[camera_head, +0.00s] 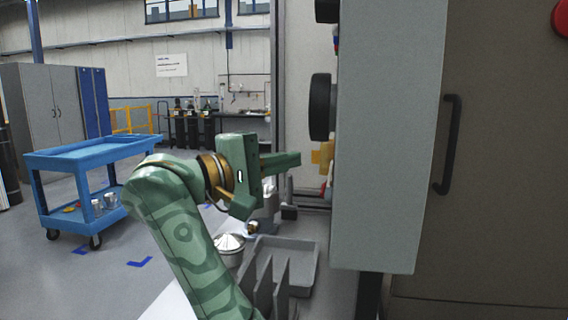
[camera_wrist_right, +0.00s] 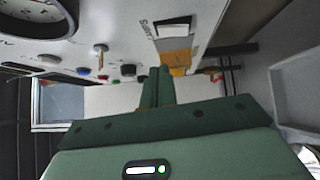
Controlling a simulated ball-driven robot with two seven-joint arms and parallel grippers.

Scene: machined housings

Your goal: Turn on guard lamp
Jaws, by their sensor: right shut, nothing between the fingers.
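My right gripper (camera_head: 292,160) is shut and empty, its fingers pointing right toward the side of a grey control box (camera_head: 390,140). In the right wrist view the closed fingertips (camera_wrist_right: 157,72) are just below an orange-yellow plate (camera_wrist_right: 177,57) on the pale panel. A white rocker switch in a dark frame (camera_wrist_right: 174,29) sits above that plate, with small lettering beside it that I cannot fully read. Whether the fingertips touch the panel I cannot tell. No lamp that is clearly the guard lamp can be picked out. My left gripper is out of view.
The panel also carries a toggle lever (camera_wrist_right: 100,58), several coloured buttons and a round gauge (camera_wrist_right: 35,15). A cabinet door with a black handle (camera_head: 447,145) is at right. A blue cart (camera_head: 95,150) stands left.

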